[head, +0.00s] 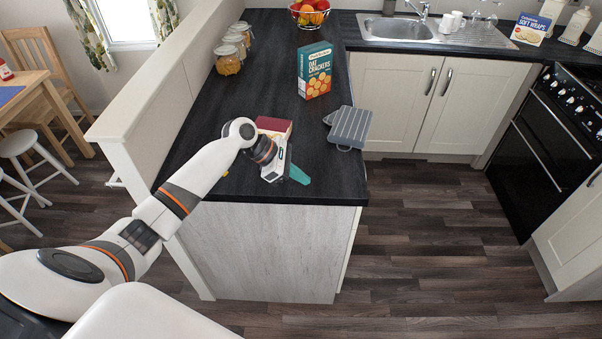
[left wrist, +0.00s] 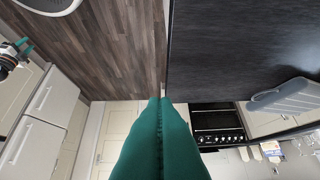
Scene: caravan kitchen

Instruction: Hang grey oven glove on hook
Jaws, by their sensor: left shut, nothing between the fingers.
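The grey oven glove (head: 350,125), with pale stripes and a hanging loop, lies at the right edge of the dark worktop. It also shows at the right of the left wrist view (left wrist: 283,101). My left gripper (head: 299,175) is above the worktop's near end, to the left of and nearer than the glove, and apart from it. Its teal fingers are shut together and empty (left wrist: 160,99). My right gripper (left wrist: 24,46) shows small at the left edge of the left wrist view; its jaw opening is unclear. I cannot make out a hook in either view.
A box of oat crackers (head: 315,70) stands behind the glove. A dark red box (head: 274,126) is partly hidden behind my left gripper. Jars (head: 229,59) and a fruit bowl (head: 309,13) stand farther back. Floor is clear right of the worktop, before the oven (head: 545,135).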

